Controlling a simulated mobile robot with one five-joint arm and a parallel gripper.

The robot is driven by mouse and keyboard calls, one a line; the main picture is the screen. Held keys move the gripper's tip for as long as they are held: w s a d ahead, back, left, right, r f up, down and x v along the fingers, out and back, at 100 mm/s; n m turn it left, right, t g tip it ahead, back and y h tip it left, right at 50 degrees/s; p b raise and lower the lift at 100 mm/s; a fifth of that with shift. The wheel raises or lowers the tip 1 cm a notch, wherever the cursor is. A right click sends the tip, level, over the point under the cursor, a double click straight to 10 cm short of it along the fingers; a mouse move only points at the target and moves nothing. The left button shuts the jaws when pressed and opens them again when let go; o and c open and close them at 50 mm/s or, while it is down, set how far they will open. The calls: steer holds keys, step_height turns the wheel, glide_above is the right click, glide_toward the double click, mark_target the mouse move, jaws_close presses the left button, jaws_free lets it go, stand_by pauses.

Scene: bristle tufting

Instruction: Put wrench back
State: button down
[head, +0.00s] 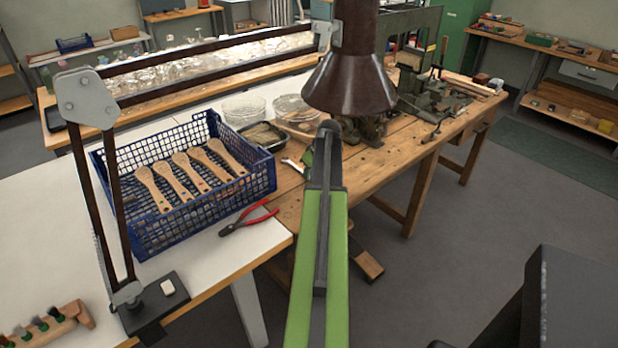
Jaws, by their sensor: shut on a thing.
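My green and black arm reaches forward from the bottom middle of the head view and hides what lies behind it. I cannot make out my gripper or its fingers; they are behind the arm. A small pale metallic piece (293,166) shows just left of the arm's far end, over the wooden bench edge. It could be part of the wrench, but it is too small to tell. I cannot tell whether it is held or lies on the bench. No other wrench is clearly visible.
A blue crate (190,222) with wooden brush handles stands on the white table (50,225). Red-handled pliers (250,218) lie beside it. A dark lamp shade (348,85) hangs over the arm's far end. The wooden bench (375,165) carries machinery behind.

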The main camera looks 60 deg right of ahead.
steer(key=c, duration=1.3)
jaws_free()
steer(key=shift+s+r+p, duration=0.1)
steer(key=shift+r+p, duration=0.25)
steer(key=shift+r, duration=0.15)
steer(key=p+v, duration=0.6)
steer(key=v, duration=0.1)
steer(key=shift+a, duration=0.1)
steer(key=shift+f, duration=0.1)
